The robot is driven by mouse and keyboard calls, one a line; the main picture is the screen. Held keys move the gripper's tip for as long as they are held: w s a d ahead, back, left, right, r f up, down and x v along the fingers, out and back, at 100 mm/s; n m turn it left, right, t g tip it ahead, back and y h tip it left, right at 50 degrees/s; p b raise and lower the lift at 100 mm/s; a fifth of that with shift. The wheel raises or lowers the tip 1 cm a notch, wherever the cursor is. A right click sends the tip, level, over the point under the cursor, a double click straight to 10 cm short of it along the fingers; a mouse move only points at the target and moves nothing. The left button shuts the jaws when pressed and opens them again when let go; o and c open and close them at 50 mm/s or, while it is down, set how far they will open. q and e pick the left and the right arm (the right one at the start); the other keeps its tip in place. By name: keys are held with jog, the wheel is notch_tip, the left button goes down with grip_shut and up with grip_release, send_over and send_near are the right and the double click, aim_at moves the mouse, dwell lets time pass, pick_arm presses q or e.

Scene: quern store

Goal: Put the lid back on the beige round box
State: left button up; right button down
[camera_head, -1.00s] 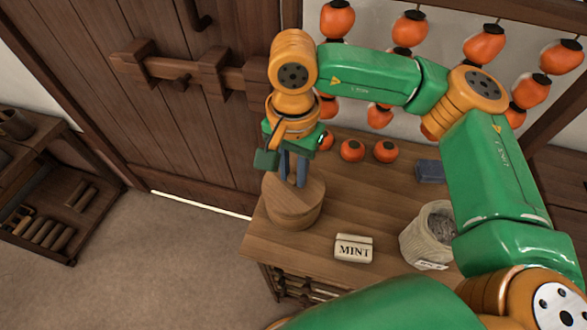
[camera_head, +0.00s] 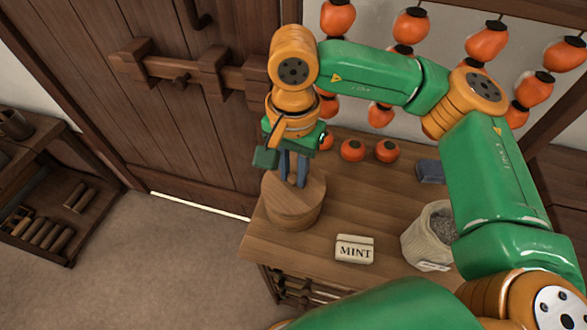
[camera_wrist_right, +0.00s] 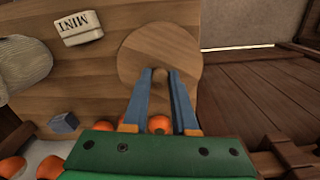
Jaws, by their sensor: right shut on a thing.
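The round box (camera_head: 291,218) is light brown wood and stands at the left end of the wooden table. Its round flat lid (camera_head: 312,188) is over the top of the box, roughly in line with it. I cannot tell whether it is fully seated. My right gripper (camera_head: 294,185) points down from above, its blue fingers shut on the lid near the middle. In the right wrist view the lid (camera_wrist_right: 158,45) shows as a disc around the fingertips (camera_wrist_right: 161,70) and hides most of the box. My left gripper is not in view.
A wooden door (camera_head: 150,110) is behind left. A low shelf (camera_head: 60,215) stands at far left.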

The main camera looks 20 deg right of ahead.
jog(key=shift+f+b, duration=0.2)
jog(key=shift+b, duration=0.35)
dwell(0.6)
dwell(0.4)
jog(key=shift+c, duration=0.7)
grip_release()
jog(key=shift+r, duration=0.15)
jog(key=shift+r+p, duration=2.55)
jog(key=shift+r, duration=0.95)
jog(key=shift+f, duration=0.1)
jog(key=shift+c, duration=0.3)
grip_shut()
